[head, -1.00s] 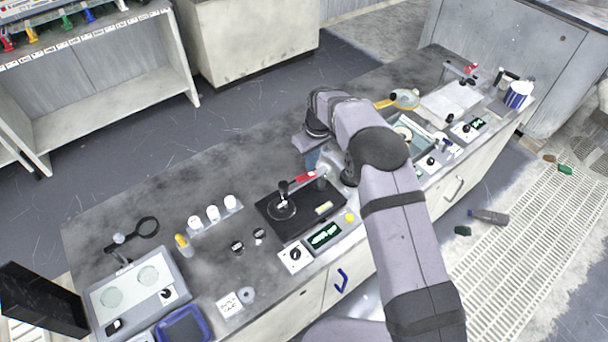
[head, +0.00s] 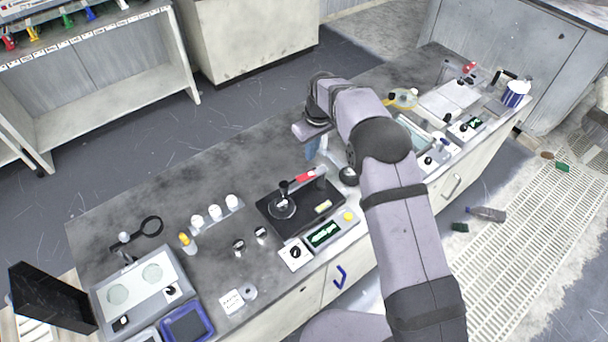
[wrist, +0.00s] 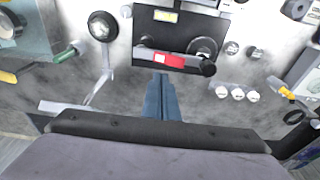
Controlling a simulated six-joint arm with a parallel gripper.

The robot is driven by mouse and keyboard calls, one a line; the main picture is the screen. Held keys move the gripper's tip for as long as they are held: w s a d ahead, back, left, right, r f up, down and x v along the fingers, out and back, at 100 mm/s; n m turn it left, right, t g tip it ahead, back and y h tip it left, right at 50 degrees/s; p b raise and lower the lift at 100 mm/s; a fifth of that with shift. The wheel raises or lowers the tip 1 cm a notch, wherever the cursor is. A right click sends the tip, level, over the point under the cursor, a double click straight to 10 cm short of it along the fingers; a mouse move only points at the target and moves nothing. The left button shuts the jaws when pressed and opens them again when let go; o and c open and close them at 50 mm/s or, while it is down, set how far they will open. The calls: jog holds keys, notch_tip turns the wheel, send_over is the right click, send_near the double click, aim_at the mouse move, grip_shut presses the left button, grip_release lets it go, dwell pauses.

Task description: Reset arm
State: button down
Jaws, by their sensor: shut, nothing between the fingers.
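My gripper (wrist: 161,80) shows in the wrist view as two blue-grey fingers pressed together, with nothing between them. It hangs over the bench top, close to the black polishing unit (wrist: 140,50) with its red-banded arm (wrist: 172,60). In the head view, my gripper (head: 312,150) shows partly below my wrist, left of my forearm. The black polishing unit (head: 268,221) with its round platen is in front of it, to the lower left. My forearm hides part of the bench behind it.
The grey bench (head: 150,205) carries white-capped bottles (head: 214,212), a yellow-tipped bottle (head: 188,243), a two-disc unit (head: 108,292) and a blue-rimmed tray (head: 187,325). The bench top's rear left is clear.

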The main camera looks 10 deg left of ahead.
jog(key=s+d+f+m+g+h, duration=0.1)
jog(key=s+d+f+m+g, duration=0.1)
jog(key=s+d+f, duration=0.45)
jog(key=s+d+f+m+g+h, duration=0.1)
jog(key=s+f+m, duration=0.15)
jog(key=s, duration=0.75)
jog(key=s+d+r+m, duration=0.1)
jog(key=s+d+r, duration=0.25)
jog(key=s, duration=0.35)
jog(key=s+d+r+m+g, duration=0.1)
jog(key=s+d+r, duration=0.25)
jog(key=s, duration=0.25)
jog(key=s+d+r+m, duration=0.1)
jog(key=s+d+r, duration=0.2)
jog(key=s+d, duration=0.3)
notch_tip(320, 180, up, 6)
jog(key=w+d+m+t, duration=0.1)
jog(key=w+t, duration=0.1)
jog(key=shift+w+d+t+y, duration=0.25)
jog(key=shift+d+t+y, duration=0.15)
